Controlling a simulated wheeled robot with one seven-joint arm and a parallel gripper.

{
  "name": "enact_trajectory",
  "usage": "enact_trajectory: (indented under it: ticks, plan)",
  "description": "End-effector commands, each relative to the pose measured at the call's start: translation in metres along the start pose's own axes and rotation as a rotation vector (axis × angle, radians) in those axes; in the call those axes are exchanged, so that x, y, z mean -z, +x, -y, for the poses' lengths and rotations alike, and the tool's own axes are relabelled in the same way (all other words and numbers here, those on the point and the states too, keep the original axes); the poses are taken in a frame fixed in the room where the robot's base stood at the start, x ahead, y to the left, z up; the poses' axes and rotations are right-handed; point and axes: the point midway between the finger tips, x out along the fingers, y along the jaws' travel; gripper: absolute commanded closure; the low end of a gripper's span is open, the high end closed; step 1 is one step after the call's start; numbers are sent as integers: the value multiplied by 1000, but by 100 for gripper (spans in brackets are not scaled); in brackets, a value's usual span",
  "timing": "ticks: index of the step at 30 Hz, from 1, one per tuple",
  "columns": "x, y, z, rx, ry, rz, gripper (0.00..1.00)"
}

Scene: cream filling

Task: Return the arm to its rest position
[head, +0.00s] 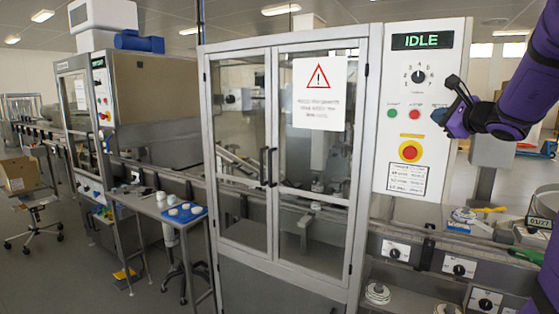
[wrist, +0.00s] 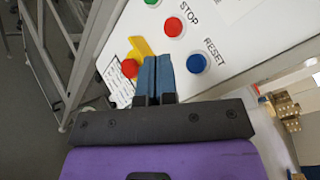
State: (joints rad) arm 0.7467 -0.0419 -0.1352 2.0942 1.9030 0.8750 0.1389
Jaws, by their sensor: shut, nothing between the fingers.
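My purple arm (head: 532,80) reaches in from the right in the head view. My gripper (head: 440,112) is in front of the right part of the white control panel (head: 432,65). In the wrist view my gripper (wrist: 153,72) shows its two blue fingertips pressed together, with nothing between them. The fingertips overlap the panel just left of the blue RESET button (wrist: 196,63). I cannot tell whether they touch the panel. The panel's display (head: 422,40) reads IDLE.
The panel carries a black dial (head: 418,76), a green button (head: 392,113), a red button (head: 414,114) and a red emergency stop (head: 410,151). Glass doors (head: 300,190) stand left of it.

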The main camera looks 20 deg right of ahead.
Motion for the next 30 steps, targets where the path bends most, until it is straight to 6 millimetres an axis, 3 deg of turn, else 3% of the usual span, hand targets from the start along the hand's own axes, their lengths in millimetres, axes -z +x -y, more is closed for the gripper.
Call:
enact_trajectory:
  ticks: [4, 7, 14, 18, 21, 27, 30]
  plan:
    - [-10, 0, -9, -30, -26, 13, 100]
    - [-36, 0, -33, -113, -101, 49, 100]
    - [-120, -30, -138, -448, -457, 199, 100]
    - [-153, -67, -198, -637, -713, 296, 100]
    - [-166, -98, -235, -757, -906, 363, 100]
    - [-171, -162, -289, -953, -1319, 486, 100]
    - [-165, -192, -306, -1028, -1534, 535, 100]
